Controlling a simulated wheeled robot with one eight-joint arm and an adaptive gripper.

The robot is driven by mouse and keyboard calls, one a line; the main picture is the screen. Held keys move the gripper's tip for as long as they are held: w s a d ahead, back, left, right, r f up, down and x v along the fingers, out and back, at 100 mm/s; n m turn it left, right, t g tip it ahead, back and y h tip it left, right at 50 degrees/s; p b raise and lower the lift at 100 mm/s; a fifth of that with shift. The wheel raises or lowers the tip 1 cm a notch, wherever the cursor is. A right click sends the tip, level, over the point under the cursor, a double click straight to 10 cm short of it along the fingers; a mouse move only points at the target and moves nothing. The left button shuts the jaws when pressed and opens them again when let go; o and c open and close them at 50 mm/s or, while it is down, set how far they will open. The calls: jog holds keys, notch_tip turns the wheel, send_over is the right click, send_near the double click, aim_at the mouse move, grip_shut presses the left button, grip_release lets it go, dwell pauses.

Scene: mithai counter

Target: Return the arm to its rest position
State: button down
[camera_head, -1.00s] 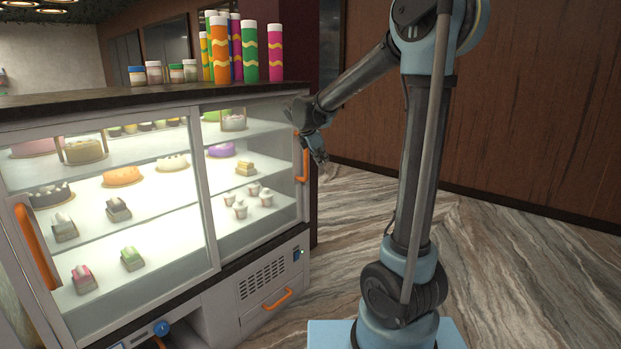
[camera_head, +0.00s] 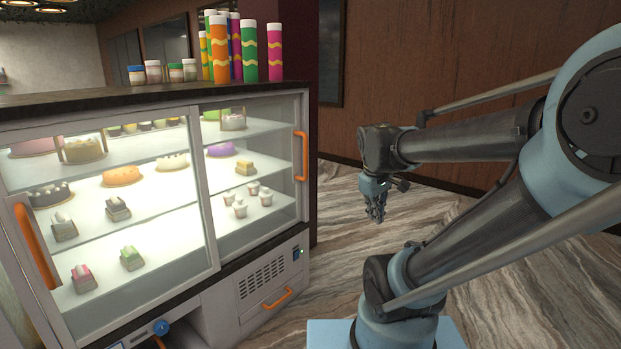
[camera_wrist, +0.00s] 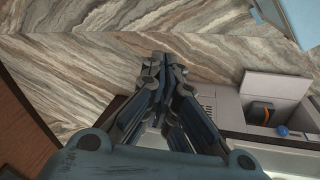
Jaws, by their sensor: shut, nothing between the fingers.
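My gripper (camera_head: 375,216) hangs fingers-down over the open floor, right of the display case and apart from it. It is shut and empty. My arm folds back to the right side of the head view. In the wrist view my gripper (camera_wrist: 165,60) shows its fingertips together over the marbled floor, with part of the case below and to the right.
The lit display case (camera_head: 210,200) with sweets on its shelves stands at left. Orange handles (camera_head: 300,156) stick out from its doors. Tall coloured tubes (camera_head: 219,50) and small jars (camera_head: 153,72) stand on top. The marbled floor (camera_head: 540,285) is clear; a wooden wall (camera_head: 440,60) is behind.

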jog(key=s+f+m+y, duration=0.1)
jog(key=s+f+m, duration=0.5)
jog(key=s, duration=0.3)
jog(key=shift+s+f+m+g+y, duration=0.3)
jog(key=shift+s+f, duration=0.1)
jog(key=shift+f, duration=0.35)
